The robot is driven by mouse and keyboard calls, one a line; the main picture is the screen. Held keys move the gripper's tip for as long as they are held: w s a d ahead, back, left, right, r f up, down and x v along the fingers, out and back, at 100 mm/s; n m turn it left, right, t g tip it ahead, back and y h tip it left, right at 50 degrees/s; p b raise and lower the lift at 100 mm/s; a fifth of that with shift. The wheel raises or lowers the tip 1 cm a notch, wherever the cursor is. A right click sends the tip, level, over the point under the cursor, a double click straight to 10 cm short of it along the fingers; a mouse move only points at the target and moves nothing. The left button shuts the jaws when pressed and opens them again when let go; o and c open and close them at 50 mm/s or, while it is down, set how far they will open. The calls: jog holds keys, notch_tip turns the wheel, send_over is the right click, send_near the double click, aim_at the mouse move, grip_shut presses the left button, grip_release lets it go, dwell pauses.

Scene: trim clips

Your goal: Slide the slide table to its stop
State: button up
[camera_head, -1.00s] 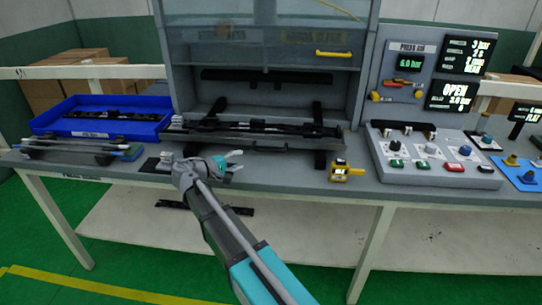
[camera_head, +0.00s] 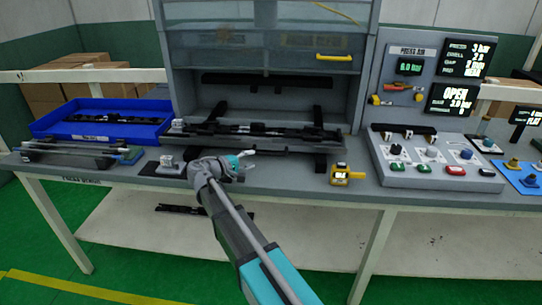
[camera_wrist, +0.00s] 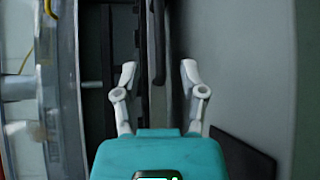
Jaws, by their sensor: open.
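The slide table (camera_head: 195,139) is a grey plate at the front of the press opening, with a long black trim part (camera_head: 265,130) lying on it. A dark handle bar (camera_head: 272,152) shows along its front edge. My gripper (camera_head: 246,160) is in front of that edge, left of its middle, with fingers apart and empty. In the wrist view the open fingers (camera_wrist: 158,74) point at a dark bar (camera_wrist: 158,35), probably the handle. The bar lies ahead and roughly between the tips; I cannot tell whether it touches them. My arm hides part of the bench edge.
Above is the press guard with a yellow handle (camera_head: 335,57). A blue tray (camera_head: 60,128) and a rod rack (camera_head: 75,148) stand left. A yellow device (camera_head: 343,174) and a button panel (camera_head: 440,175) stand right. Free bench lies between them.

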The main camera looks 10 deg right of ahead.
aim_at(268, 154)
jog(key=b+x, duration=0.1)
jog(key=x, duration=0.8)
